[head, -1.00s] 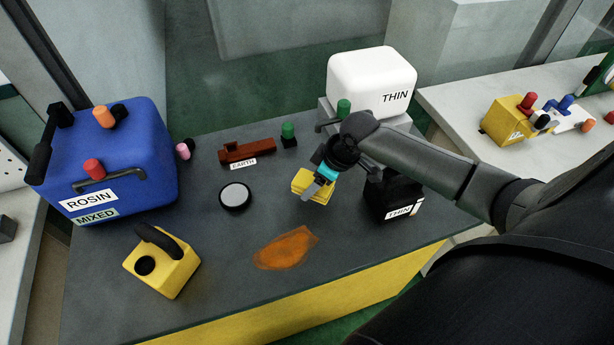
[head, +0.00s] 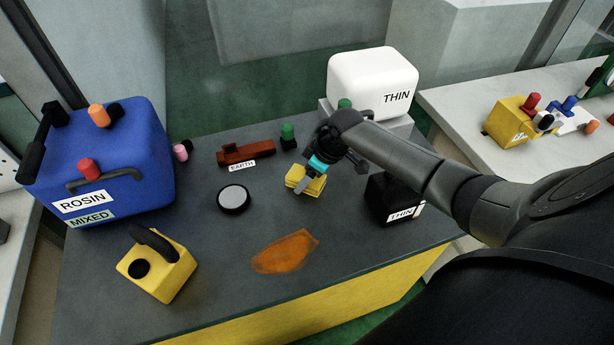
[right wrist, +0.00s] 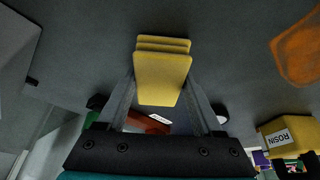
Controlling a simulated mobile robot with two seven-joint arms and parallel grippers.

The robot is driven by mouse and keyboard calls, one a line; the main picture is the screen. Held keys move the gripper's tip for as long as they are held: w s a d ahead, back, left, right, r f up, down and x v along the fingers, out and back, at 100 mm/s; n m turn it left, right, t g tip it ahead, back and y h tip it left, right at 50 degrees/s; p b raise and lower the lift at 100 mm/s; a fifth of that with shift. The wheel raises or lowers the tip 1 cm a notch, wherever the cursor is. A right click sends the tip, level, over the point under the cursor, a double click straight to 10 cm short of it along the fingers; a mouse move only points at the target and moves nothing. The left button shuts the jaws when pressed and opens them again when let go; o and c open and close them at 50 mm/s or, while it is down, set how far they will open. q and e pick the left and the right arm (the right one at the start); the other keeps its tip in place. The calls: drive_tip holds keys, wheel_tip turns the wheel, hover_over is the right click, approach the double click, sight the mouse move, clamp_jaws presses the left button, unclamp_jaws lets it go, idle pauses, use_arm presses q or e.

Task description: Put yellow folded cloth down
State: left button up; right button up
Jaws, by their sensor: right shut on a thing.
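The yellow folded cloth (head: 304,179) is over the middle of the dark bench top, behind the orange patch. In the right wrist view the cloth (right wrist: 162,75) shows as stacked folds between the two fingers. My right gripper (head: 307,184) is shut on it, with a finger on each side. I cannot tell whether the cloth touches the bench top. My left gripper is not in view.
An orange patch (head: 285,252) lies on the bench top (head: 215,270) in front of the cloth. A round disc (head: 234,199), a brown EARTH block (head: 246,152), a black THIN box (head: 390,198) and a yellow can (head: 160,268) stand around it. A blue ROSIN container (head: 130,150) stands left.

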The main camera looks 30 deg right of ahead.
drive_tip(key=shift+f, duration=0.1)
drive_tip(key=o, duration=1.2)
drive_tip(key=p+v, duration=0.3)
drive_tip(key=v, duration=0.9)
drive_tip(key=shift+w, duration=0.1)
